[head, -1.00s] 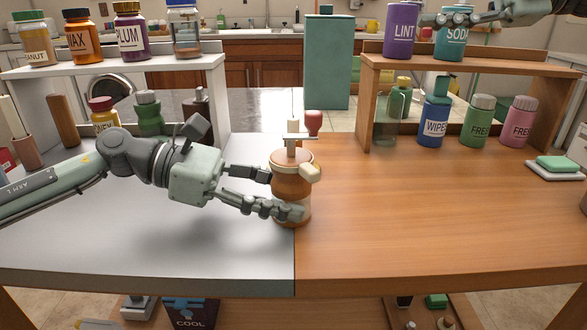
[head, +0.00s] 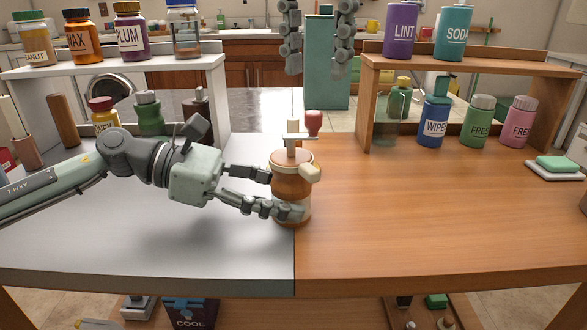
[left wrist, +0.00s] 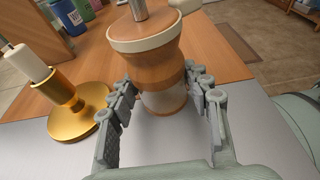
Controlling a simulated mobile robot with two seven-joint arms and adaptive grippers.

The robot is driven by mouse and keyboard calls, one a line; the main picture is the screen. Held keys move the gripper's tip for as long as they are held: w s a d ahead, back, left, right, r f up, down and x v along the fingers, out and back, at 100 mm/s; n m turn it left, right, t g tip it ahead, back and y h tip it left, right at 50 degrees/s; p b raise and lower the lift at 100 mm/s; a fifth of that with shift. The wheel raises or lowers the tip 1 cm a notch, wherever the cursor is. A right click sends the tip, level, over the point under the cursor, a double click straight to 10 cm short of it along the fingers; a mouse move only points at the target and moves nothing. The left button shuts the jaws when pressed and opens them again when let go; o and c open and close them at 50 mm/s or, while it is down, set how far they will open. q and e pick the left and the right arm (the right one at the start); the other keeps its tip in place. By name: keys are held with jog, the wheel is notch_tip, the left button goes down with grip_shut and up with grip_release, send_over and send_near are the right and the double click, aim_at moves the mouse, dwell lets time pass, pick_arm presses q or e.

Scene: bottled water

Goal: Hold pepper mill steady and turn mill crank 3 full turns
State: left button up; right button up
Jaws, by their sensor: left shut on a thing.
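The pepper mill (head: 291,187), a brown body with a cream rim and pale base, stands upright near the seam of the grey and wooden table halves. Its crank (head: 300,138) is a thin bar on a grey shaft, with a red-brown knob (head: 312,122) at the right. My left gripper (head: 287,194) is shut on the mill's body, with a finger on each side in the left wrist view (left wrist: 163,88). My right gripper (head: 318,72) hangs at the top middle, fingers pointing down, apart and empty, above and beyond the crank.
A brass holder (left wrist: 82,112) with a white candle (left wrist: 25,62) stands close beside the mill; the candle top also shows behind the crank (head: 293,127). Shelves with bottles stand at back left and back right.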

aim_at(314, 112)
jog(key=shift+f, duration=2.85)
jog(key=c, duration=0.8)
